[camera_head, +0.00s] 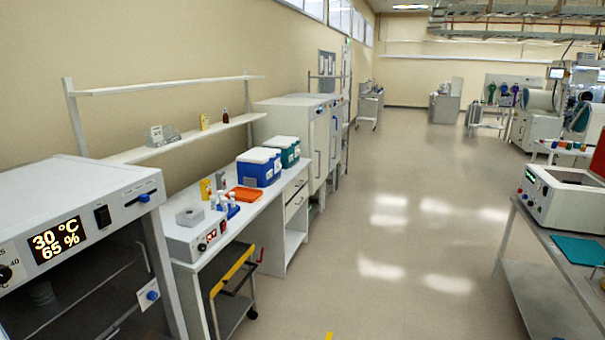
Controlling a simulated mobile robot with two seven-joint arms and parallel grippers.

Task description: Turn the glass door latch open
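A white cabinet (100,186) with a lit display reading 30 °C and 65 % stands at the near left. Its dark glass door (75,300) fills the front below the panel and looks closed. A small white plate with a blue knob, which looks like the latch (152,295), sits at the right edge of the door. Its exact turn is too small to tell. Neither of my grippers shows in the view.
A bench (181,251) right of the cabinet holds a small device, an orange tray (244,194) and blue (259,166) and green coolers. A dark cart with a yellow edge (232,268) stands under it. A table (548,265) is at right. The middle floor is clear.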

